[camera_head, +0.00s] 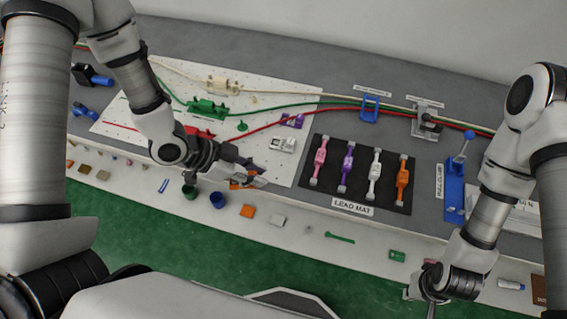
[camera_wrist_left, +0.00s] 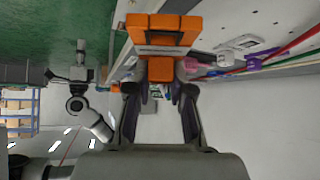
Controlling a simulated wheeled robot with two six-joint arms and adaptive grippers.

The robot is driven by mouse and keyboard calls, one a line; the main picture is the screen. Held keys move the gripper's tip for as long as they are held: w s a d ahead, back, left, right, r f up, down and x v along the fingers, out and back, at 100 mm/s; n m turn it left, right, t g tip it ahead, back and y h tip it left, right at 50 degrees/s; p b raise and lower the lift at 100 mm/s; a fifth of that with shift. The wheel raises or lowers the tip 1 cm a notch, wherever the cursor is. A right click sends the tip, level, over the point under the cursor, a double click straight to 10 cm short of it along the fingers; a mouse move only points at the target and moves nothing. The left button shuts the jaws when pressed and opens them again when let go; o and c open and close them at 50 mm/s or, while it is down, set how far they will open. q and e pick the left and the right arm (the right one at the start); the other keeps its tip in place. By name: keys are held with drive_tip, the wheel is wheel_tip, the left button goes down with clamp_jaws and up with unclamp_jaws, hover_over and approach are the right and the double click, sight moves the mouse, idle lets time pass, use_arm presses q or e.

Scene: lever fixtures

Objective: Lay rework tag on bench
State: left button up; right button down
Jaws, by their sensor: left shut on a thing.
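My left gripper (camera_head: 252,180) is over the front edge of the white pegboard, to the left of the lead mat. It is shut on an orange piece (camera_head: 237,185), most likely the rework tag, which the gripper partly covers in the head view. In the left wrist view the orange piece (camera_wrist_left: 162,32) sits at the tips of the left gripper (camera_wrist_left: 160,85) and has a dark rectangular part in it. The bench (camera_head: 318,233) runs below it with a pale front strip. My right gripper (camera_head: 428,290) is low at the right near the bench front; its fingers are too unclear to read.
The black lead mat (camera_head: 333,195) holds pink, purple, white and orange leads. The pegboard (camera_head: 275,95) carries wires and connectors. A blue lever fixture (camera_head: 455,187) is at right.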

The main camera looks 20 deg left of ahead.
use_arm(q)
drive_tip(key=w+d, duration=0.1)
drive_tip(key=w, duration=0.1)
drive_tip(key=w+d+p, duration=0.1)
drive_tip(key=w+d, duration=0.2)
drive_tip(key=w, duration=0.1)
drive_tip(key=shift+d+f+p, duration=0.2)
drive_tip(key=shift+d+p, duration=0.15)
drive_tip(key=shift+d, duration=0.05)
drive_tip(key=f, duration=0.2)
drive_tip(key=f+p, duration=0.1)
drive_tip(key=shift+w+d+f, duration=0.15)
drive_tip(key=shift+w+f, duration=0.1)
drive_tip(key=shift+f, duration=0.3)
drive_tip(key=o, duration=0.8)
